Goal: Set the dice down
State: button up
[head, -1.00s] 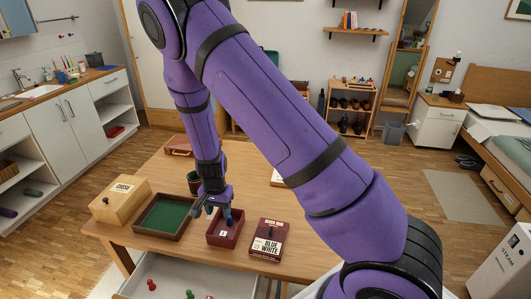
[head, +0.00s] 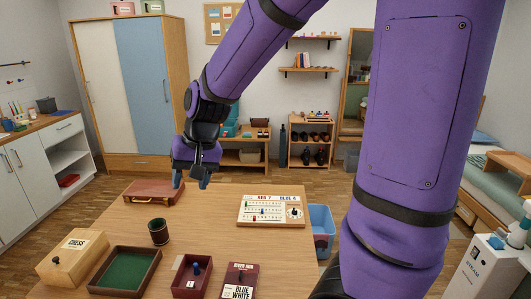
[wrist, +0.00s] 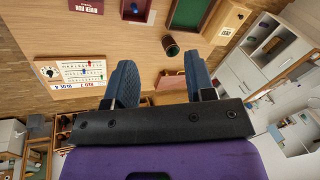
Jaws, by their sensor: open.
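My gripper (head: 193,178) is open and empty, raised above the far part of the table; its two fingers stand apart in the wrist view (wrist: 160,88). I cannot make out any dice for certain. A dark red open box (head: 178,291) at the table's near side holds a blue piece (head: 196,268) and a small white patch, too small to identify. Left of it lies a tray with a green floor (head: 122,268), which looks empty. A dark cup (head: 158,232) stands upright behind the tray; its inside is not clear. My gripper is well beyond the red box, apart from everything.
A wooden chess box (head: 72,258) stands at the left and a Blue White box (head: 240,280) at the right. A white scoreboard (head: 272,211) lies at the back right, a reddish case (head: 154,192) at the back left. The table's middle (head: 205,225) is clear.

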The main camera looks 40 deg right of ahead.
jog(key=s+d+r+n+t+h, duration=0.1)
jog(key=s+d+r, duration=0.1)
jog(key=s+r, duration=0.3)
jog(key=s+d+r+n+t+h, duration=0.1)
jog(key=s+r, duration=0.4)
jog(key=s, duration=0.8)
jog(key=d+n, duration=0.1)
jog(key=d, duration=0.1)
jog(key=shift+s+d+r+n+t+h, duration=0.15)
jog(key=shift+d+r+n+t+h, duration=0.15)
jog(key=shift+t, duration=0.1)
